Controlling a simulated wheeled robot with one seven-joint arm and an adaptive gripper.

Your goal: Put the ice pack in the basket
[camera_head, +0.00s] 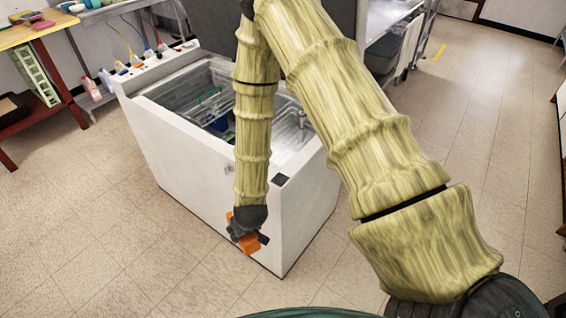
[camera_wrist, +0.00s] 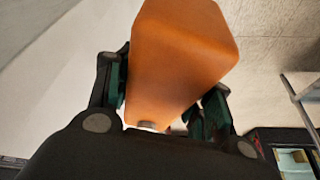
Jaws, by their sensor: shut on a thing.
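My gripper (camera_head: 246,232) hangs low in front of the white tub unit, outside its near wall, in the head view. It is shut on an orange block with rounded edges, which looks like the ice pack (camera_wrist: 183,55). In the wrist view the dark green fingers press on both sides of the block, and its near end sits down between them. In the head view only small orange parts (camera_head: 251,243) show around the fingers. Basket-like wire or clear racks (camera_head: 207,107) lie inside the tub; my arm hides part of them, and I cannot tell which is the basket.
The white tub unit (camera_head: 190,195) is open at the top, with raised walls. Bottles (camera_head: 105,82) stand beyond its left end. A wooden table (camera_head: 28,37) with a red frame is at the far left. Grey bins (camera_head: 400,55) are behind right. The floor in front is clear.

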